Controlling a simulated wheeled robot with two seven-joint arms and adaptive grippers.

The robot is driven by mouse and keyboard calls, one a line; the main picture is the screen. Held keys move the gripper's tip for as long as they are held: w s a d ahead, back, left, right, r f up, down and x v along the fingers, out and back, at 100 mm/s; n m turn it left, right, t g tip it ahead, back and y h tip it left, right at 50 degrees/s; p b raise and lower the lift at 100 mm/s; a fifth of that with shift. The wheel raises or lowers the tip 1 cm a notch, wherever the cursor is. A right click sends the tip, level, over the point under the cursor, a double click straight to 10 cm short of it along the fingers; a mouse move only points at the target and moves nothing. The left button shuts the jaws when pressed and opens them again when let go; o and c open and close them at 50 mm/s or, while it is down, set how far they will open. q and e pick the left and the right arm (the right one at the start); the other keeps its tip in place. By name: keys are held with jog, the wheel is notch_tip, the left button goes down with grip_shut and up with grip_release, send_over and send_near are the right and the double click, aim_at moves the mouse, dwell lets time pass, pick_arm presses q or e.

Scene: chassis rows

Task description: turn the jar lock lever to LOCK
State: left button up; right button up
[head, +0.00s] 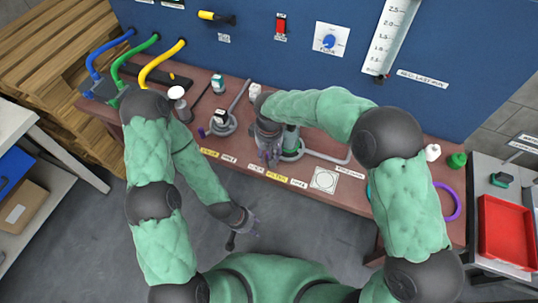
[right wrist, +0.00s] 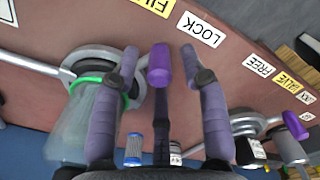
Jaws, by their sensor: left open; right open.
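The purple-tipped lever (right wrist: 160,66) stands between the two fingers of my right gripper (right wrist: 160,55), with a gap to the finger on each side. Its dark bar runs back towards my palm. The lever tip points towards the labels, near the white LOCK label (right wrist: 200,30) and a yellow label. The clear jar (right wrist: 80,125) with a green ring sits in a metal ring mount beside the left finger. In the head view my right gripper (head: 268,150) is at the bench front edge, hiding most of the lever. My left gripper (head: 243,222) is open, low in front of the bench, away from the jar.
A second ring mount (head: 222,126) with a dark bottle and its own purple lever (head: 201,132) stands to the left. A grey pipe (head: 325,158) runs right of the jar. Blue, green and yellow hoses (head: 160,62) rise at the left. The floor in front is clear.

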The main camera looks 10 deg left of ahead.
notch_tip(320, 180, up, 10)
jog(key=shift+r, duration=0.25)
dwell(0.6)
